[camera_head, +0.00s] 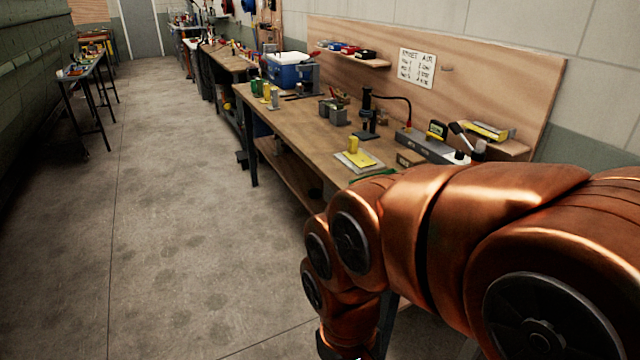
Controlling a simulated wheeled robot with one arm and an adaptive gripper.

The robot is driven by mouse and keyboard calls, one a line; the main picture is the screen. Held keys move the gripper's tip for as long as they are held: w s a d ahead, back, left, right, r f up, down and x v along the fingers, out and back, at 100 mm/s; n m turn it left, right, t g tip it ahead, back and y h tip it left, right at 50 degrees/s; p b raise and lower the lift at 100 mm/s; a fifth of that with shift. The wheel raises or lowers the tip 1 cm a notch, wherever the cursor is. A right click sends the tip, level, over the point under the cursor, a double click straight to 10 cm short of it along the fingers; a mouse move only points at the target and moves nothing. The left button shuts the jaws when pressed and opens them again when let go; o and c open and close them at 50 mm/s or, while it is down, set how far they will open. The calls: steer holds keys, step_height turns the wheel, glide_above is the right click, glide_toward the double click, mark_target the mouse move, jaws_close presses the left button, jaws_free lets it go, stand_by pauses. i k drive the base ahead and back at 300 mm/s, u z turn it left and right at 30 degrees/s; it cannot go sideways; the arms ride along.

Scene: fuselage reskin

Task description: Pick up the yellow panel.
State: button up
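A flat yellow piece (359,159), which may be the yellow panel, lies on the wooden workbench (303,119). A small upright yellow object (353,144) stands at its back edge; I cannot tell whether the two are joined. Another yellow flat item (488,130) lies on the right wall shelf. My copper arm fills the lower right and bends down toward the bottom edge. My gripper's fingers are not visible. The yellow pieces on the bench appear apart from my arm.
A blue-and-white cooler (289,70) and green and yellow cans (262,88) stand farther back on the bench. A black stand (367,112) is behind the yellow pieces. A narrow table (85,68) stands far left. The concrete floor (180,210) between is clear.

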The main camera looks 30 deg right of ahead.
mark_target(361, 160)
steer(key=z, duration=0.6)
steer(key=i, duration=1.45)
steer(key=u, duration=0.3)
